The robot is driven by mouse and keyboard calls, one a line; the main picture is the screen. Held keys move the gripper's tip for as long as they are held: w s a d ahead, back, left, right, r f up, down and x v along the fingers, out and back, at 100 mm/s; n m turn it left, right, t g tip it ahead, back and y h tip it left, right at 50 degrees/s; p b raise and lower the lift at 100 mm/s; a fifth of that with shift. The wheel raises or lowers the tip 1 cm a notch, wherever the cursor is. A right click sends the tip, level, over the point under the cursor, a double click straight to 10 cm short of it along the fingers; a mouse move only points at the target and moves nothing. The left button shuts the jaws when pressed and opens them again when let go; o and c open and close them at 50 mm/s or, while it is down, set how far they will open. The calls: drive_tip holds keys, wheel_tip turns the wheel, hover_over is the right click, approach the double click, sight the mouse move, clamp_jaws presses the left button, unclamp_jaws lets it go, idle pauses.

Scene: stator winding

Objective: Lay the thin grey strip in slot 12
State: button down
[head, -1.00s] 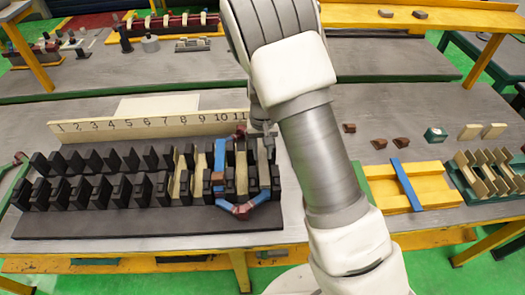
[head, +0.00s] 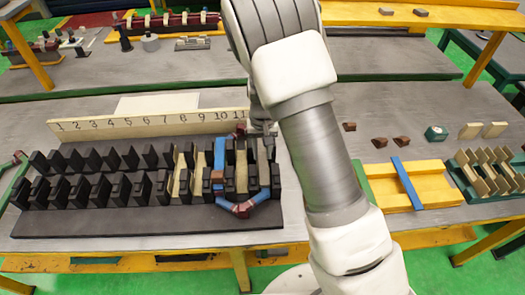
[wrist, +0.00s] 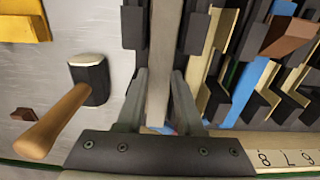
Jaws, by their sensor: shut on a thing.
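The thin grey strip (wrist: 163,50) stands between the two fingers of my gripper (wrist: 160,75) in the wrist view. The gripper is shut on its near end, and the strip runs away from the fingers between dark stator teeth. In the head view the strip (head: 262,160) shows at the right end of the black slotted stator (head: 130,228), in line with the last slot, just right of the number 11. My arm hides the number 12. I cannot tell whether the strip touches the slot floor.
A blue-and-red coil (head: 240,209) sits around teeth left of the strip. The numbered board (head: 150,126) stands behind the stator. A mallet (wrist: 70,95) lies beside it in the wrist view. A yellow tray with a blue bar (head: 407,184) is at right.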

sight(263, 157)
drive_tip(key=shift+f, duration=0.3)
drive_tip(key=shift+c, duration=2.3)
unclamp_jaws()
drive_tip(key=shift+r, duration=0.25)
drive_tip(key=shift+r+p, duration=0.3)
drive_tip(key=shift+r, duration=0.25)
wheel_tip(263, 157, up, 8)
drive_tip(key=p, duration=0.4)
drive_tip(key=shift+f+p, duration=0.25)
drive_tip(key=shift+p, duration=0.15)
